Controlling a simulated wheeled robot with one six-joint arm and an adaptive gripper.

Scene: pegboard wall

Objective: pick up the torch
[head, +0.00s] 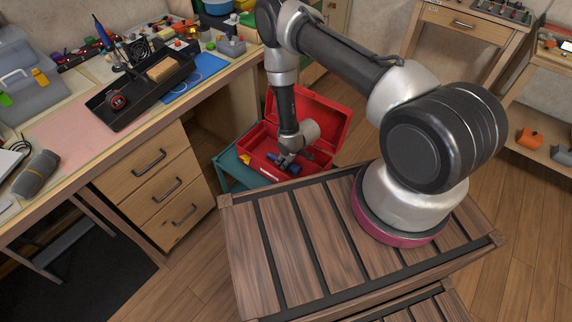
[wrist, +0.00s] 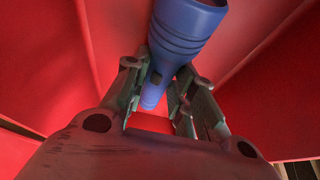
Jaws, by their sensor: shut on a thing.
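The torch (wrist: 186,32) is blue with a ribbed, wider head, and it lies between the fingers of my gripper (wrist: 158,92) in the wrist view. The fingers are shut on its narrower body. In the head view the torch (head: 292,168) shows as a small blue shape at my gripper (head: 284,160), inside the open red toolbox (head: 318,118). Red walls surround the torch in the wrist view. I cannot tell whether the torch touches the toolbox floor. Part of its body is hidden behind the fingers.
The toolbox stands on a teal surface (head: 229,166) beside the wooden workbench drawers (head: 160,185). Its lid is raised at the back. A black tray (head: 128,108) and several tools lie on the bench. My slatted wooden base is in front of the toolbox.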

